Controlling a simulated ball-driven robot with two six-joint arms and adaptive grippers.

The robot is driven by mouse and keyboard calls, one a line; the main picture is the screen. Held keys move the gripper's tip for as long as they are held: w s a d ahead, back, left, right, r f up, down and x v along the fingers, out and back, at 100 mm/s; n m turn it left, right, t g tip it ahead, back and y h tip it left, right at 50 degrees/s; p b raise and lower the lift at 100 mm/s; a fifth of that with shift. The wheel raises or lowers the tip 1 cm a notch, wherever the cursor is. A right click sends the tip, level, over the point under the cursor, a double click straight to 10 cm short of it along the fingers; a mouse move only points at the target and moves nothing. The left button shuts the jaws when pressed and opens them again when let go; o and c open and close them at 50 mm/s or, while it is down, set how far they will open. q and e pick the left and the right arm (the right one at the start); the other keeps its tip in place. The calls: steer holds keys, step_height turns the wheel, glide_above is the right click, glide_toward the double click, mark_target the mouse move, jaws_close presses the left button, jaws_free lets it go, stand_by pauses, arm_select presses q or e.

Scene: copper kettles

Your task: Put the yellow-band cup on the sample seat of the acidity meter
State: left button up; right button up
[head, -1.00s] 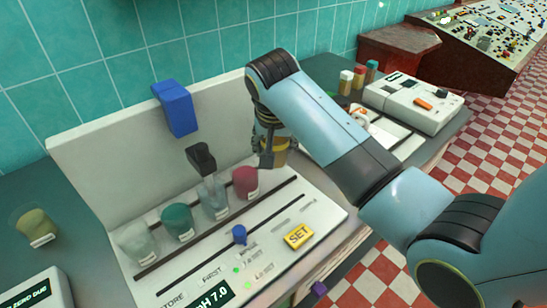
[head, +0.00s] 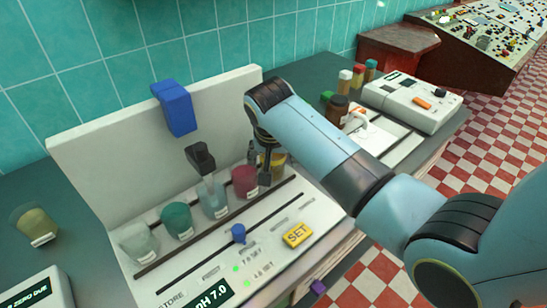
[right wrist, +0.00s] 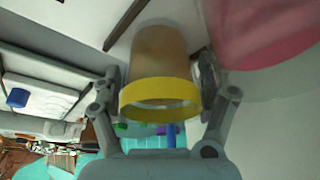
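The yellow-band cup (head: 279,162) is brownish with a yellow rim band. In the head view my right arm and fingers partly cover it. In the right wrist view the cup (right wrist: 163,55) stands between both fingers. My right gripper (head: 267,168) appears closed on its sides, at the right end of the cup row, beside the pink cup (head: 245,182). The acidity meter (head: 208,268) has a pH 7.0 display, a yellow SET button and a dark probe (head: 202,160) over a clear bluish cup (head: 214,203). Whether the held cup touches the meter is hidden. My left gripper is out of view.
A teal cup (head: 177,222) and a pale cup (head: 138,243) continue the row. A blue block (head: 177,108) sits on the back panel. A loose yellowish cup (head: 36,227) stands left. A brown jar (head: 337,109) and a white device (head: 412,101) stand right.

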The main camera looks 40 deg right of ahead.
steer(key=shift+r, duration=0.1)
steer(key=shift+a+r, duration=0.1)
steer(key=shift+r, duration=0.15)
steer(key=v, duration=1.1)
steer(key=shift+s+r, duration=0.15)
steer(key=shift+r, duration=0.1)
steer(key=shift+f, duration=0.1)
